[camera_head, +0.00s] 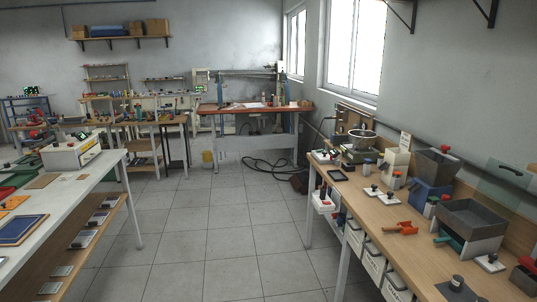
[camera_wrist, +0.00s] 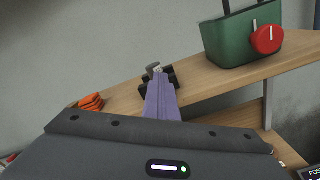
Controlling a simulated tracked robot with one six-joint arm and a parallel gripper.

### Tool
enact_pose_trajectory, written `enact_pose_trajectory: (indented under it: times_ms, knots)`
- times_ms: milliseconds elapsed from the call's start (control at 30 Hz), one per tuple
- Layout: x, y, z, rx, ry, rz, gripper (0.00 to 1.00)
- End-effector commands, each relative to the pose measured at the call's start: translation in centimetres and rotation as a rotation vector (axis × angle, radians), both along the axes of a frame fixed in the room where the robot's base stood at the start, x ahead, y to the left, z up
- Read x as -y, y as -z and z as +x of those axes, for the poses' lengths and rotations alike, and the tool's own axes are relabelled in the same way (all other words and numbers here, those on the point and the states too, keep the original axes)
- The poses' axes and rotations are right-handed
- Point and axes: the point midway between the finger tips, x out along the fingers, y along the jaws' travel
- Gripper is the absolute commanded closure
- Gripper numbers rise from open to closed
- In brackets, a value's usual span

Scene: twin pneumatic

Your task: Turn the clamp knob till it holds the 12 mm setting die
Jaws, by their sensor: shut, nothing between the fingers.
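My gripper (camera_wrist: 158,80) shows in the wrist view as a narrow purple part ending in black tips; it is shut and empty. A small grey piece shows at its far end, and I cannot tell what it is. A round red knob (camera_wrist: 266,40) with a white mark is on the front of a green container, up and right of the gripper and apart from it. I cannot tell whether this is the clamp knob. I cannot make out the 12 mm setting die in either view. My gripper is not in the head view.
The green container (camera_wrist: 232,38) stands on a wooden top (camera_wrist: 215,78); an orange item (camera_wrist: 92,103) lies at left. In the head view, a crowded wooden bench (camera_head: 400,240) is at right, a white-topped table (camera_head: 85,185) at left. The tiled floor (camera_head: 215,225) between is clear.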

Motion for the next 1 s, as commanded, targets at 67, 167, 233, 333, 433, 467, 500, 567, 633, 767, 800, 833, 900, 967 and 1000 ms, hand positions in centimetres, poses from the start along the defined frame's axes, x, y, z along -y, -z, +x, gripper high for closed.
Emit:
enact_pose_trajectory:
  times_ms: [67,167,233,333,433,467,500,567,633,767,800,833,900,967,1000]
  knots:
    - [0.0,0.4,0.3,-0.002,-0.006,0.008,1.00]
    - [-0.1,0.4,0.4,-0.003,-0.006,0.009,1.00]
    - [0.0,0.4,0.3,-0.003,-0.006,0.009,1.00]
    - [0.0,0.2,0.2,-0.003,-0.006,0.009,1.00]
    - [0.0,-0.1,0.0,-0.004,-0.005,0.007,1.00]
    - [0.0,-0.2,0.0,-0.004,-0.005,0.007,1.00]
    - [0.0,-0.3,-0.1,-0.004,-0.005,0.006,1.00]
    - [0.0,-0.4,-0.1,-0.004,-0.004,0.005,1.00]
    - [0.0,-0.4,-0.2,-0.004,-0.004,0.005,1.00]
    - [0.0,-0.5,-0.2,-0.003,-0.003,0.003,1.00]
    - [0.0,-0.5,-0.2,-0.003,-0.003,0.003,1.00]
    - [0.0,-0.5,-0.2,-0.003,-0.003,0.003,1.00]
    - [-0.3,-0.6,-0.2,-0.003,-0.003,0.003,1.00]
    - [-0.6,-0.6,-0.3,-0.001,-0.004,0.002,1.00]
    - [-0.9,-0.7,-0.3,-0.001,-0.005,0.002,1.00]
